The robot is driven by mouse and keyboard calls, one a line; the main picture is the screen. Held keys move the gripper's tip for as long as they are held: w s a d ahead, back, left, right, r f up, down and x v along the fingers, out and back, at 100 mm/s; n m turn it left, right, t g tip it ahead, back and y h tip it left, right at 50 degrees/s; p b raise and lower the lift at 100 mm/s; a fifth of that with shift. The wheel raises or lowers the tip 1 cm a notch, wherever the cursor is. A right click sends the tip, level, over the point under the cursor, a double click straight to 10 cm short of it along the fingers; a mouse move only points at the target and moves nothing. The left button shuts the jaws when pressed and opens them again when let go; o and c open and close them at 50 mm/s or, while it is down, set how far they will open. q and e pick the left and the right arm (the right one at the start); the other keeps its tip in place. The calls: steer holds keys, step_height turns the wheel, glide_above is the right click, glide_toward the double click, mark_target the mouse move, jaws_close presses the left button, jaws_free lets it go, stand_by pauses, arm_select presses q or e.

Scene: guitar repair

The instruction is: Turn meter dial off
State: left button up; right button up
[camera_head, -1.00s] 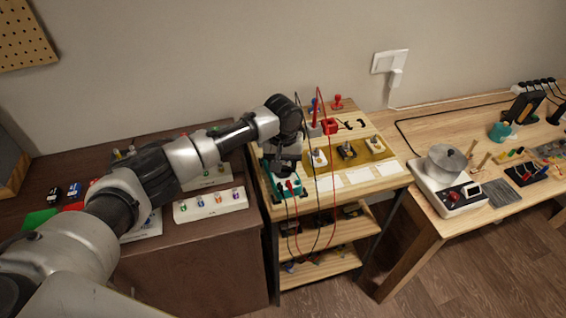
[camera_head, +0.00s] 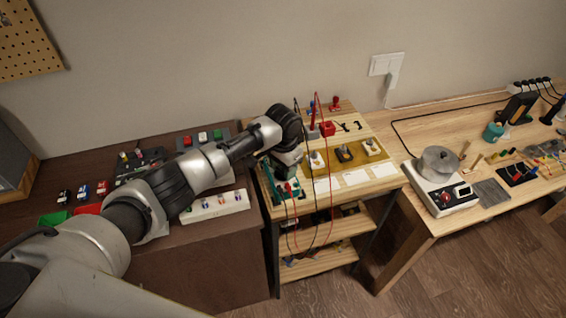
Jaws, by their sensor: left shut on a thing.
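The meter (camera_head: 291,188) is a teal-green box at the left front of the small wooden shelf cart's top. Red and black leads run from its front edge. My left gripper (camera_head: 287,172) points down over the meter, and its jaws are shut on a part of it, apparently the dial. The dial itself is hidden behind the gripper. My right gripper is not in view.
Switches on a yellow plate (camera_head: 346,153) and white cards (camera_head: 355,177) lie right of the meter. A red probe (camera_head: 313,120) stands behind. Loose leads (camera_head: 331,185) hang over the cart's front. A scale-like device (camera_head: 443,190) stands on the right bench.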

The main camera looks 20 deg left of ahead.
mark_target(283, 170)
arm_select(q)
steer(key=m+p, duration=0.1)
steer(key=m, duration=0.4)
steer(key=shift+d+m, duration=0.1)
steer(key=shift+m, duration=0.2)
stand_by(0.4)
steer(key=o, duration=0.9)
step_height(283, 170, up, 8)
steer(key=p, duration=0.8)
